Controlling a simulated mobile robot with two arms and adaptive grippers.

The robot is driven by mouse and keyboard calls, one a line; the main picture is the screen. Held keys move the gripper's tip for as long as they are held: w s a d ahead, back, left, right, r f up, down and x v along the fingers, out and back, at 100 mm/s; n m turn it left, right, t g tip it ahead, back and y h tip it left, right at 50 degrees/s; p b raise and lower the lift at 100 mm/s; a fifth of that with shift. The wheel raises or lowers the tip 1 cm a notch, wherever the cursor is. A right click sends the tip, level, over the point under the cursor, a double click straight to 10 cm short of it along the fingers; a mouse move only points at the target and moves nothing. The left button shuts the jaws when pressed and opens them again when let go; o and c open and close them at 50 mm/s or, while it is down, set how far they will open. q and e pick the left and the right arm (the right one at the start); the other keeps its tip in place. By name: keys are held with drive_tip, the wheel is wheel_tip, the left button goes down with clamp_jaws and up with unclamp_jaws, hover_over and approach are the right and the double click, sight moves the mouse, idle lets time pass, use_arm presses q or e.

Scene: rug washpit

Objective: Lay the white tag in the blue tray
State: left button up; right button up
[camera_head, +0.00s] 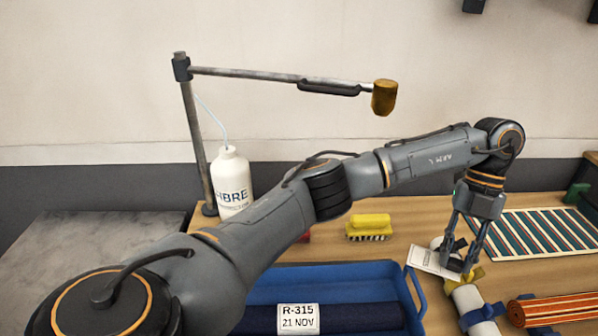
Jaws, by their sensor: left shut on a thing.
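The white tag (427,262), a flat card with small dark print, is at my left gripper (458,262) on the right side of the table. My left gripper points down and is shut on the tag's right side; its fingers hide part of the tag. The blue tray (350,287) is at the front centre, to the left of the gripper and tag. A dark blue roll (362,317) lies in the tray with a white label (298,319) reading R-315 21 NOV. My right gripper is not in view.
A white roll with blue bands (468,300) and an orange striped roll (555,309) lie right of the tray. A striped rug (535,233) lies behind them. A yellow brush (369,227) stands behind the tray. A white bottle (232,184) stands by a jointed metal pole (195,140).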

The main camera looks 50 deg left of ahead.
sight(410, 257)
use_arm(q)
drive_tip(key=n, duration=0.2)
drive_tip(key=w+n+h, duration=0.1)
drive_tip(key=shift+a+r+t, duration=0.25)
drive_tip(key=shift+r+t, duration=0.05)
drive_tip(key=shift+w+a+r+n+t+h, duration=0.1)
drive_tip(key=shift+n+t+h, duration=0.1)
drive_tip(key=shift+n, duration=0.5)
drive_tip(key=shift+w+a+r+n+t+h, duration=0.1)
drive_tip(key=shift+n+h, duration=0.1)
drive_tip(key=shift+n, duration=0.5)
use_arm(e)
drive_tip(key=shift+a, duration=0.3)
